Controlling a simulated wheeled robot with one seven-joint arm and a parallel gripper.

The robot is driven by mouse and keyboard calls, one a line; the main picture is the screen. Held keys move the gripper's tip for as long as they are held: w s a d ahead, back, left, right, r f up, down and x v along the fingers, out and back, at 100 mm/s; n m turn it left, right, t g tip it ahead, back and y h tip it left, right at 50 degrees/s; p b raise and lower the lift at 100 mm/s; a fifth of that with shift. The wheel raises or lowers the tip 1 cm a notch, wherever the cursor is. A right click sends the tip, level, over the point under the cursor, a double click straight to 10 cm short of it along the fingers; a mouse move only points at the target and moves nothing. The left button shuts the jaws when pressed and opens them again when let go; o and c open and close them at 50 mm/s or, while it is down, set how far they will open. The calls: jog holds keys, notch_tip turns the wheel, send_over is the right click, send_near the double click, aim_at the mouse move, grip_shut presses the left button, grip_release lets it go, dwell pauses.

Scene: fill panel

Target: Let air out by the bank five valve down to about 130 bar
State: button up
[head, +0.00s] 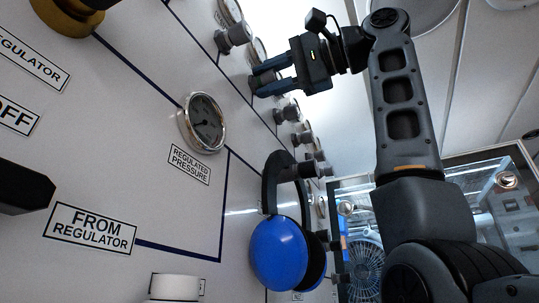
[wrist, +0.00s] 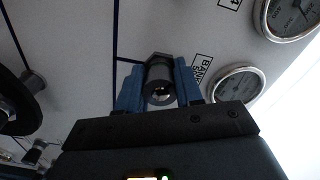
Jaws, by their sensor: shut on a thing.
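My gripper (head: 262,79) reaches the panel from the right in the head view. In the wrist view its two blue fingers (wrist: 159,88) are shut on a dark valve knob (wrist: 159,80), one finger on each side. A label (wrist: 203,70) beside the knob reads BANK; its second line is hard to read. A round gauge (wrist: 237,86) with a silver rim sits right of the label. Its needle and numbers are too small and blurred to read. In the head view the fingers mostly hide the held knob.
More valve knobs (head: 287,110) and gauges run along the panel. A regulated pressure gauge (head: 203,123) is nearer. Blue ear defenders (head: 279,252) hang low on the panel. A second gauge (wrist: 289,17) is at the wrist view's upper right; a dark round handwheel (wrist: 14,105) is at its left.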

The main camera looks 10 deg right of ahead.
aim_at(277, 78)
jog(key=m+b, duration=0.1)
jog(key=m, duration=0.5)
jog(key=shift+b, duration=0.4)
jog(key=m+b, duration=0.1)
jog(key=m, duration=0.5)
jog(key=shift+m, duration=0.3)
jog(key=o, duration=1)
jog(key=shift+d+b, duration=0.15)
jog(key=shift+b, duration=0.15)
jog(key=b+v, duration=0.2)
jog(key=v, duration=0.5)
jog(key=shift+f, duration=0.1)
jog(key=shift+s+d+b, duration=0.2)
jog(key=shift+d+b, duration=0.05)
jog(key=shift+b, duration=0.1)
dwell(0.3)
